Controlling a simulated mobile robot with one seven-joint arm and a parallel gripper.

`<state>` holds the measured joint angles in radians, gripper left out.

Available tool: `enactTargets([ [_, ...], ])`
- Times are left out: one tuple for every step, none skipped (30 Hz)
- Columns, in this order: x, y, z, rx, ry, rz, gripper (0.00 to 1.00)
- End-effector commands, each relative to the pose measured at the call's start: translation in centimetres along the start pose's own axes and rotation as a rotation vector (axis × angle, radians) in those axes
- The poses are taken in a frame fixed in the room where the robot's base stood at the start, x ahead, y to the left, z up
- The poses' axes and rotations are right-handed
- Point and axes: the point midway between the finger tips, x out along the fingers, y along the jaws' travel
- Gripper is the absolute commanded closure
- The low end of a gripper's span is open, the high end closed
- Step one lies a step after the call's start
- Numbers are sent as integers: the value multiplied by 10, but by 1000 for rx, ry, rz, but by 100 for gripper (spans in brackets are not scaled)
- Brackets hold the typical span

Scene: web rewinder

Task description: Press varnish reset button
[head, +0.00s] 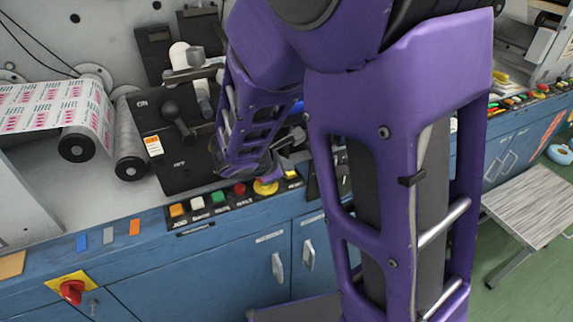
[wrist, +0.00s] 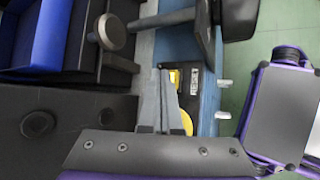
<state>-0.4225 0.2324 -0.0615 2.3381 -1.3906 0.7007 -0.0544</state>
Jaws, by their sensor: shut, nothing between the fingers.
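A small yellow button (wrist: 174,78) with a RESET label (wrist: 195,88) sits on a dark panel strip in the wrist view. The same yellow button (head: 291,175) shows in the head view at the right end of a button row. My gripper (wrist: 161,72) is shut and empty, its grey fingers close together. The fingertips are just left of the yellow button in the wrist view and partly overlap it; I cannot tell whether they touch it. In the head view my purple arm hides much of the area around the fingers. The word varnish is not readable on any label.
Orange (head: 177,210), white (head: 197,203), green (head: 218,197) and red (head: 239,189) buttons share the row, with a yellow disc (head: 265,187) close to the reset button. Black handles (head: 177,115) rise behind. A red rotary switch (head: 72,290) is on the blue cabinet front.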

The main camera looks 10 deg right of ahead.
Motion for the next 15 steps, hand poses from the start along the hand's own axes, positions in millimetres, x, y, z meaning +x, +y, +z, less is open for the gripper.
enactTargets([
  [1, -1, 0, -1, 0, -1, 100],
  [1, -1, -1, -1, 0, -1, 100],
  [1, -1, -1, -1, 0, -1, 100],
  [2, -1, -1, -1, 0, -1, 100],
  [2, -2, -1, -1, 0, -1, 100],
  [2, -2, -2, -1, 0, -1, 100],
  [2, -2, -2, -2, 0, -1, 100],
  [3, -2, -2, -2, 0, -1, 100],
  [3, -2, -2, -2, 0, -1, 100],
  [3, -3, -2, -2, 0, -1, 100],
  [4, -3, -3, -2, 0, -1, 100],
  [4, -3, -3, -2, 0, -1, 100],
  [4, -3, -3, -2, 0, -1, 100],
  [4, -3, -3, -1, 0, -1, 100],
  [4, -3, -3, -1, 0, -1, 100],
])
